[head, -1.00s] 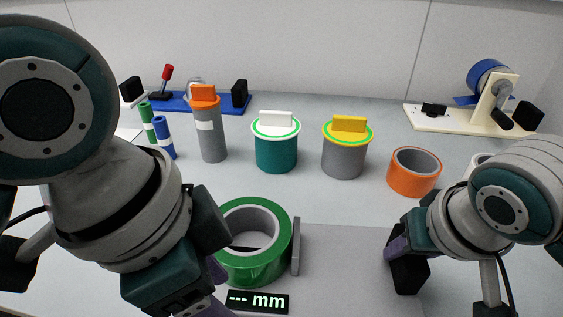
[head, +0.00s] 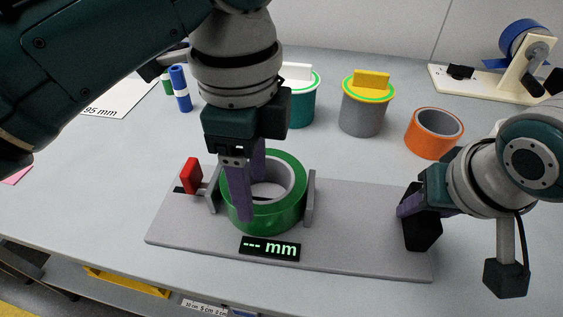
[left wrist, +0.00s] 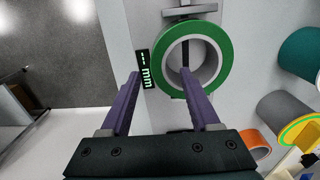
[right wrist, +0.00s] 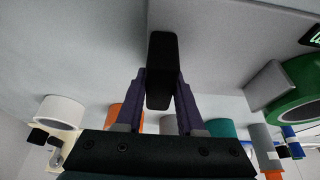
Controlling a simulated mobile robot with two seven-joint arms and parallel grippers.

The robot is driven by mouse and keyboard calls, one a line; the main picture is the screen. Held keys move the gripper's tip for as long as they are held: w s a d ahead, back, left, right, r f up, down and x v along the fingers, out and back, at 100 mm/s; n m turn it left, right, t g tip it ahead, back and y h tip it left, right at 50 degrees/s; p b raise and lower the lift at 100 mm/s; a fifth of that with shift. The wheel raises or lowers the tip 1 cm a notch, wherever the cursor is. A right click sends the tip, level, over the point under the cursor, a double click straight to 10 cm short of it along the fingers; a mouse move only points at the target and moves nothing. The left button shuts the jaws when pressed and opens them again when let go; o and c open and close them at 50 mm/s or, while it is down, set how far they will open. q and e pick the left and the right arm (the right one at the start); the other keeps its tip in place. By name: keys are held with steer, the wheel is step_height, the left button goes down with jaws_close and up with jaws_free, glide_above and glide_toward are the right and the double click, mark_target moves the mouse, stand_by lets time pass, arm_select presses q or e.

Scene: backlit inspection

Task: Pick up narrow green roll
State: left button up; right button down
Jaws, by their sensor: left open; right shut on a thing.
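The green roll (head: 285,215) stands on the grey measuring plate (head: 365,245), between two upright grey jaws. It also shows in the left wrist view (left wrist: 172,75). My left gripper (head: 247,215) is open and points down at the roll's near left wall. In the left wrist view (left wrist: 160,73) one finger overlaps the roll's hole and the other is outside, beside the display. I cannot tell how deep the fingers reach. My right gripper (right wrist: 160,85) is shut on a black block (right wrist: 160,55) at the plate's right end; the block also shows in the head view (head: 422,228).
A display (head: 270,248) reading "--- mm" sits at the plate's front, and a red lever (head: 191,176) at its left. An orange ring (head: 434,133), a grey yellow-topped canister (head: 363,110) and a teal canister (head: 302,108) stand behind. The table's front edge is close.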

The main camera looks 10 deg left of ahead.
mark_target(255, 206)
arm_select(q)
steer(key=f, duration=0.5)
steer(key=shift+s+f, duration=0.2)
steer(key=shift+f, duration=0.05)
jaws_close()
steer(key=shift+w+r, duration=0.1)
stand_by(0.4)
